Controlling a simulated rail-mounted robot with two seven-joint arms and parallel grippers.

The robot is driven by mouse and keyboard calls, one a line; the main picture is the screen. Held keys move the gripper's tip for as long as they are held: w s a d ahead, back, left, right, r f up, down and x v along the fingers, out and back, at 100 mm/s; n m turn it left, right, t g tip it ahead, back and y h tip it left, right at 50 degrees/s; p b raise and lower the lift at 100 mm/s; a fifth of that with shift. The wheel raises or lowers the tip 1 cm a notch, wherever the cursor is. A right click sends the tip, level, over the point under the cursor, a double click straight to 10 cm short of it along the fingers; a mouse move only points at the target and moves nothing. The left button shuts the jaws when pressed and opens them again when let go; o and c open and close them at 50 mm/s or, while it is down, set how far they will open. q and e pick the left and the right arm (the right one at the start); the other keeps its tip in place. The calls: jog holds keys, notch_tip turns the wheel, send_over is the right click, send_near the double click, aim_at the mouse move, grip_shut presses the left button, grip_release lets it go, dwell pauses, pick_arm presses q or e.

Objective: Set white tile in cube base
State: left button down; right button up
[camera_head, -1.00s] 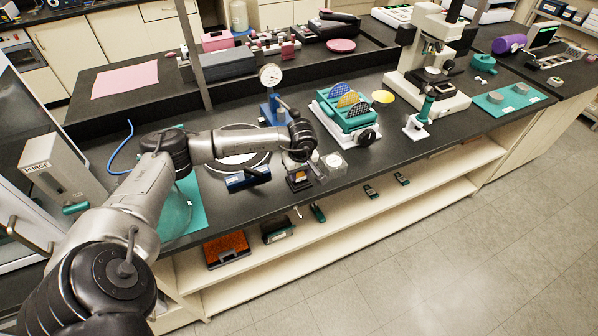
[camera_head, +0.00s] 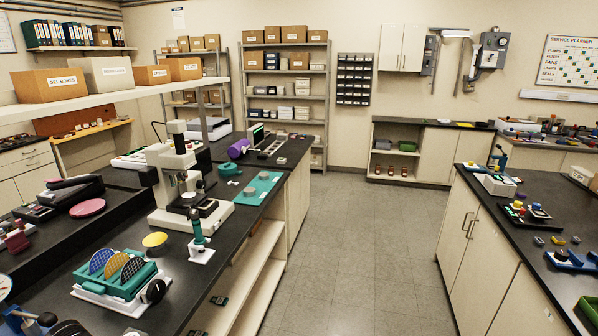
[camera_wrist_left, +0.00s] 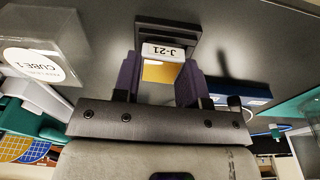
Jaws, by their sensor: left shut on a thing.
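My left gripper (camera_wrist_left: 161,64) shows in the left wrist view, with its two purple fingers shut on a piece bearing a white J-21 label (camera_wrist_left: 163,51). A gold square (camera_wrist_left: 160,72) shows between the fingers beside the label. A dark square frame (camera_wrist_left: 168,27) lies just beyond the fingertips; I cannot tell whether the held piece touches it. A clear box marked CUBE 1 (camera_wrist_left: 40,62) is at the left of this view, apart from the fingers. No separate white tile can be made out. My right gripper is not in view.
In the head view a teal wafer carrier (camera_head: 118,287) stands on the dark bench at lower left, with a microscope (camera_head: 183,185) behind it. A yellow disc (camera_head: 154,240) lies between them. A blue block (camera_wrist_left: 240,92) is right of my fingers. The floor aisle (camera_head: 345,250) is clear.

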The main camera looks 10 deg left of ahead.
pick_arm(q)
jog(key=w+d+r+m, duration=0.1)
jog(key=d+r+m, duration=0.45)
jog(key=d, duration=0.55)
jog(key=d+r+m+t+h, duration=0.1)
jog(key=d+r+m, duration=0.45)
jog(key=d, duration=0.45)
jog(key=w+d+r+m, duration=0.1)
jog(key=d+r+m, duration=0.45)
jog(key=d, duration=0.55)
jog(key=s+r+p, duration=0.4)
jog(key=r+p, duration=1)
jog(key=p, duration=0.1)
jog(key=s+r+p, duration=0.4)
jog(key=r+p, duration=1)
jog(key=p, duration=0.2)
jog(key=shift+s+r, duration=0.35)
jog(key=shift+s, duration=0.05)
